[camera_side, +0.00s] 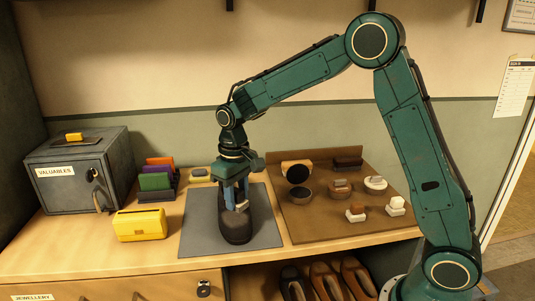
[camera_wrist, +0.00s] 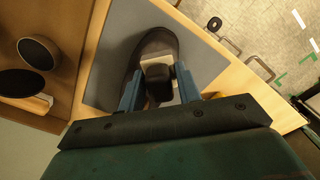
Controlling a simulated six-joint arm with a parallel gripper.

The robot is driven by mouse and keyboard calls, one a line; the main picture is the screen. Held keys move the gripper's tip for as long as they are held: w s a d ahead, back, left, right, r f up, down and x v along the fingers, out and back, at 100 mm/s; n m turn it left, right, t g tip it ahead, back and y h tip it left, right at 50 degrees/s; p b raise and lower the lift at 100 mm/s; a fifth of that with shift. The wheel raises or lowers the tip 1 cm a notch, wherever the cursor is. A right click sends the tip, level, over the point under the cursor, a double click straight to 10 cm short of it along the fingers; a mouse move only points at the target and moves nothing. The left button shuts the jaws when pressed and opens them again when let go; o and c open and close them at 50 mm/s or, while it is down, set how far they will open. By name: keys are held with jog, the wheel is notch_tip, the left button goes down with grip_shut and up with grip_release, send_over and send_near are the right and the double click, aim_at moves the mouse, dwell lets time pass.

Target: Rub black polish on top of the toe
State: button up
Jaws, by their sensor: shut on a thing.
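A dark shoe (camera_side: 235,228) stands on a grey mat (camera_side: 197,232), its toe toward the front of the bench. In the wrist view its toe (camera_wrist: 155,38) lies beyond the jaws. My gripper (camera_side: 239,197) is over the shoe, shut on a dauber with a dark handle (camera_wrist: 158,85) and a pale pad (camera_wrist: 153,60). The pad is at or just above the top of the shoe; whether it touches I cannot tell. A round polish tin with a dark face (camera_side: 297,173) is on the brown board, and two dark discs (camera_wrist: 40,52) show in the wrist view.
The brown board (camera_side: 330,222) at right holds brushes and other daubers (camera_side: 356,212). A yellow box (camera_side: 140,224), a rack of coloured cards (camera_side: 157,178) and a grey valuables box (camera_side: 75,178) stand at left. Several shoes (camera_side: 325,280) sit on a shelf below. The mat's edges are clear.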

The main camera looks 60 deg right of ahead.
jog(key=w+a+r, duration=0.1)
jog(key=r, duration=0.1)
jog(key=w+a+r, duration=0.2)
jog(key=shift+w, duration=0.1)
jog(key=shift+f, duration=0.1)
